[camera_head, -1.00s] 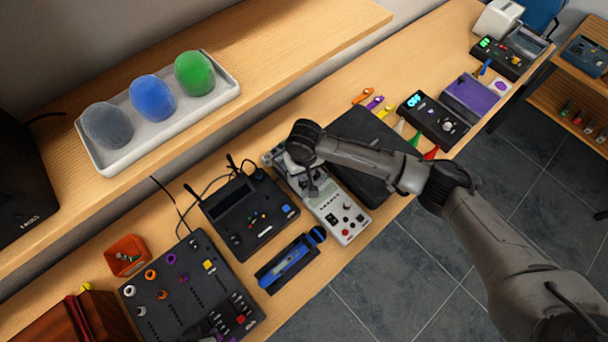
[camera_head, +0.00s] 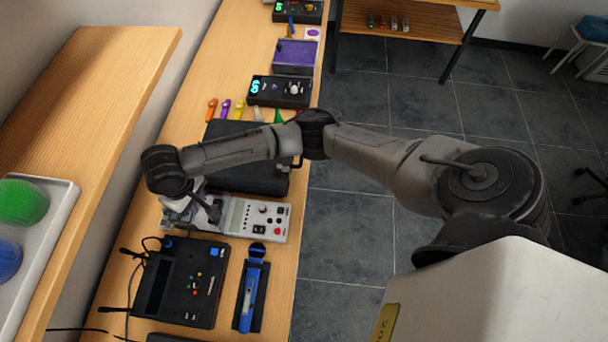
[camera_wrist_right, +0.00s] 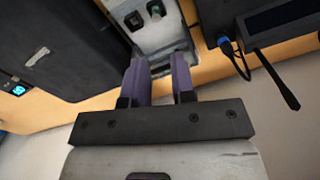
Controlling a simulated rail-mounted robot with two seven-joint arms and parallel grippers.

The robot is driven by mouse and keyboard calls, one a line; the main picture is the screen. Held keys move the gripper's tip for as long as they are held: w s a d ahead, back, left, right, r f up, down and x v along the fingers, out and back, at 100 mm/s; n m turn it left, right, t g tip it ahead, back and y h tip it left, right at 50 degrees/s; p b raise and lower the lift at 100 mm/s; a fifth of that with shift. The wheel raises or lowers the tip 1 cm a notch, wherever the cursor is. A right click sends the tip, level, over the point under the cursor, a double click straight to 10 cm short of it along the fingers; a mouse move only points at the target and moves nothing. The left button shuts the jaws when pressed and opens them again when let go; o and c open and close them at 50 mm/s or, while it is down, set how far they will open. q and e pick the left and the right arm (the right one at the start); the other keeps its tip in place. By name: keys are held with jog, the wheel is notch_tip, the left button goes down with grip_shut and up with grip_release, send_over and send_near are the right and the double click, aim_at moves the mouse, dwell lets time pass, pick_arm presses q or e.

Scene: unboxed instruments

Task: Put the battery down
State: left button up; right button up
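My right gripper (camera_head: 211,211) is over the left end of a light grey device (camera_head: 262,216) on the bench. In the right wrist view its two purple-grey fingers (camera_wrist_right: 162,80) stand apart, and I see nothing between them. Beyond the fingertips, the grey device (camera_wrist_right: 165,38) shows two dark recesses or parts at its end; I cannot tell whether one holds a battery. Small red, green and white cylinders (camera_head: 381,23), possibly batteries, stand on a far lower shelf. No battery is clearly visible at my gripper. My left gripper is out of view.
A black case (camera_head: 262,178) lies just beyond the grey device. A black console (camera_head: 180,282) with cables and a blue tool in a black tray (camera_head: 250,297) lie nearer. A raised wooden shelf (camera_head: 95,100) runs along the left. Open floor lies right of the bench.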

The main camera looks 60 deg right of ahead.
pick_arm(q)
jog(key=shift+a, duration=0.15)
pick_arm(e)
jog(key=s+a+f+n+y, duration=0.1)
jog(key=s+f, duration=0.1)
jog(key=s, duration=0.3)
jog(key=s+a+f+t+y, duration=0.1)
jog(key=s+a+f, duration=0.1)
jog(key=s, duration=0.3)
jog(key=s+a+f+n+y, duration=0.1)
jog(key=s+f, duration=0.2)
jog(key=s, duration=0.2)
jog(key=shift+a+f+n+t, duration=0.25)
jog(key=shift+a+n+t, duration=0.05)
jog(key=shift+a+t, duration=0.1)
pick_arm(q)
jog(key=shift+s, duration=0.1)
pick_arm(e)
jog(key=s+d+m+t+h, duration=0.1)
jog(key=s+d+h, duration=0.2)
jog(key=s+d, duration=0.8)
jog(key=s, duration=0.4)
jog(key=shift+d+f+t, duration=0.3)
jog(key=shift+d+f, duration=0.05)
jog(key=shift+d, duration=0.05)
